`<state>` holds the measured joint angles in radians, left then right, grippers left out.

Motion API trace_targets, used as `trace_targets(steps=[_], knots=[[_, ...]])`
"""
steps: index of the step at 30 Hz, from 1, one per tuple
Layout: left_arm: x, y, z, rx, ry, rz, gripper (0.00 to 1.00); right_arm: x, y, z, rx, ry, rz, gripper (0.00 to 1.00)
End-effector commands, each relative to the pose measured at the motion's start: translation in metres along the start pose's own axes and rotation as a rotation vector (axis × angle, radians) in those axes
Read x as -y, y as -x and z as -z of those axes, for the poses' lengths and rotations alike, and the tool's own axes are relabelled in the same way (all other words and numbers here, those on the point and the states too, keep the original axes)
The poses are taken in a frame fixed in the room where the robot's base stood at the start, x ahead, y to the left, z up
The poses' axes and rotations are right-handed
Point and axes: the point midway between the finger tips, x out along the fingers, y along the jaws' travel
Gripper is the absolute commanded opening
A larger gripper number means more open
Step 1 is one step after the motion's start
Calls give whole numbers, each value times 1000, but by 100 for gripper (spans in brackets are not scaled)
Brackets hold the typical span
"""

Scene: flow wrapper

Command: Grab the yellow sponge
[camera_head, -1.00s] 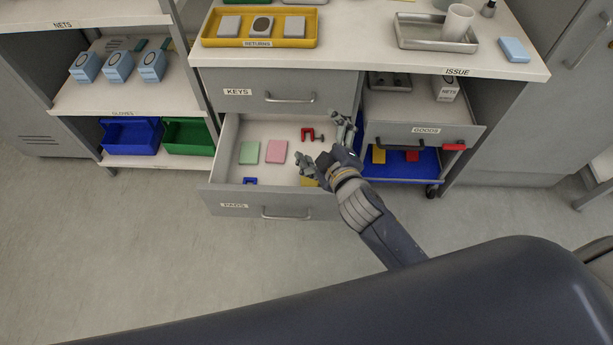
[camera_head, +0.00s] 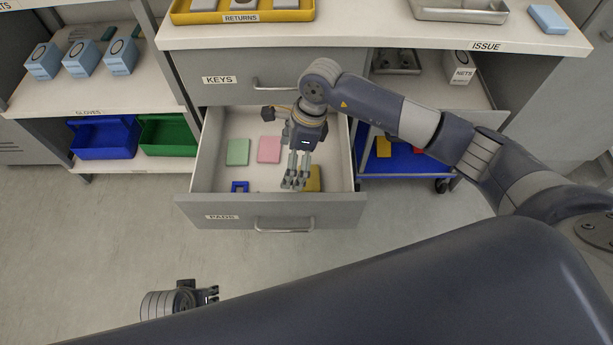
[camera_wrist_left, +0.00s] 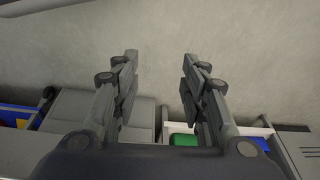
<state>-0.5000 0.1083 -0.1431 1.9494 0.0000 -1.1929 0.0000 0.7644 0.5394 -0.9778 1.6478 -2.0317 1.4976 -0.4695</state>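The yellow sponge (camera_head: 314,179) lies in the open PADS drawer (camera_head: 205,180), near its front right; its left part is hidden by my right gripper (camera_head: 295,184). That gripper comes in from the right and points down at the sponge's left side. Its two fingers look close together with a narrow gap; whether they touch the sponge or how far they are open is unclear. My left gripper (camera_head: 214,294) is low over the floor in front of the drawer, away from the sponge. The left wrist view shows its fingers (camera_wrist_left: 160,75) wide apart with nothing between them.
A green pad (camera_head: 238,152), a pink pad (camera_head: 269,150) and a blue clamp-like piece (camera_head: 239,187) share the drawer. The drawer's front wall (camera_head: 270,208) stands before the sponge. The KEYS drawer (camera_head: 230,82) is shut above. The floor in front is clear.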

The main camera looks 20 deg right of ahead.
Motion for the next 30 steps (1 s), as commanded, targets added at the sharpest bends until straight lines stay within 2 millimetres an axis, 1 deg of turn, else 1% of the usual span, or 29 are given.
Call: trace_targets(steps=[1,3,4,9,12,15,19,23,24,27,30], knots=[[1,3,3,-14,1,2,40,23,-3,37,-139,16,54,98],[2,20,8,-27,3,4,40,36,-5,67,-255,24,86,98],[2,27,10,-32,4,5,40,38,-8,72,-273,25,90,98],[4,67,11,-54,7,9,40,40,-28,78,-277,25,90,98],[4,82,10,-59,8,10,40,40,-33,80,-275,25,89,98],[4,90,9,-62,8,11,40,40,-36,80,-274,24,88,98],[4,90,8,-62,9,11,40,40,-46,82,-273,23,85,98],[4,86,7,-62,9,11,40,42,-65,87,-273,23,84,98],[4,84,10,-76,8,11,40,42,-72,89,-272,22,84,98],[3,82,17,-105,7,10,40,44,-85,93,-273,23,85,98],[3,81,23,-128,6,9,40,46,-91,94,-271,23,86,98]])
